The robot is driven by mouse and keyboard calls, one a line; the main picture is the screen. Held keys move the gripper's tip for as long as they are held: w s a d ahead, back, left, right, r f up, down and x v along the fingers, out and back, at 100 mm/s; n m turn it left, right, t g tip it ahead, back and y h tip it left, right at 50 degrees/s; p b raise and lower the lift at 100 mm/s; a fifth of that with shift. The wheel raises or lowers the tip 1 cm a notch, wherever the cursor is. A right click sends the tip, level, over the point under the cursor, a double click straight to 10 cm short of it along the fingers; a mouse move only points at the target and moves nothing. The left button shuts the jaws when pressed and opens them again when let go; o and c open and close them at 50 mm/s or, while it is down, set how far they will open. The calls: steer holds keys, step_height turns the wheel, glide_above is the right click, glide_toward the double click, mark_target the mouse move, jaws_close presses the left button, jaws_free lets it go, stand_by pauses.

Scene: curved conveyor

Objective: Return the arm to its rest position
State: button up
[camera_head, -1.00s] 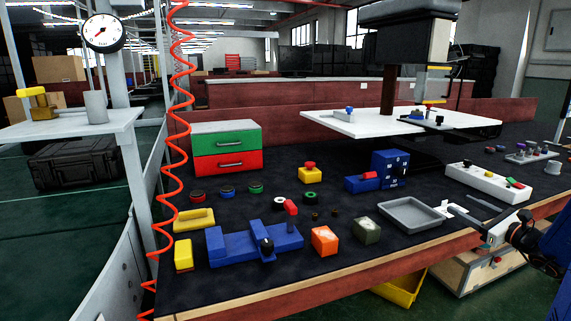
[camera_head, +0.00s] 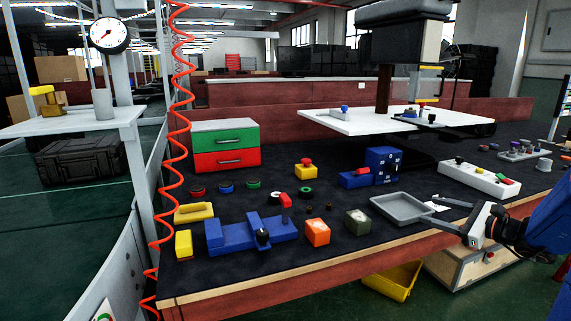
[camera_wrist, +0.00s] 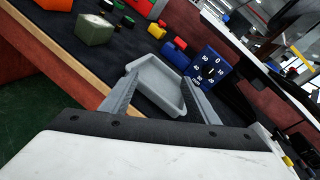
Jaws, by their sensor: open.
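My gripper (camera_head: 430,207) is at the right front edge of the dark table, close to the grey tray (camera_head: 402,208). Its two fingers are spread apart with nothing between them. In the wrist view, my gripper (camera_wrist: 160,79) shows the fingers open, with the empty grey tray (camera_wrist: 155,78) beyond and between them. I cannot tell whether the fingers touch the tray. My blue arm comes in from the right edge of the head view.
An orange block (camera_head: 317,233), a dark green block (camera_head: 357,222) and a blue fixture (camera_head: 245,235) stand left of the tray. A blue dial box (camera_head: 383,165) is behind it. A white switch box (camera_head: 478,179) stands to the right. A yellow bin (camera_head: 392,281) is below the table.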

steer(key=s+a+f+n+g, duration=0.3)
steer(key=s+a+n+g, duration=0.65)
steer(key=s+a, duration=0.8)
steer(key=s+d+f+n+h, duration=0.1)
steer(key=s+f+n+h, duration=0.2)
steer(key=s+n+h, duration=0.6)
steer(key=s+n+t, duration=0.1)
steer(key=s+n, duration=0.4)
steer(key=s, duration=0.2)
steer(key=shift+s+d, duration=0.15)
steer(key=shift+n, duration=0.25)
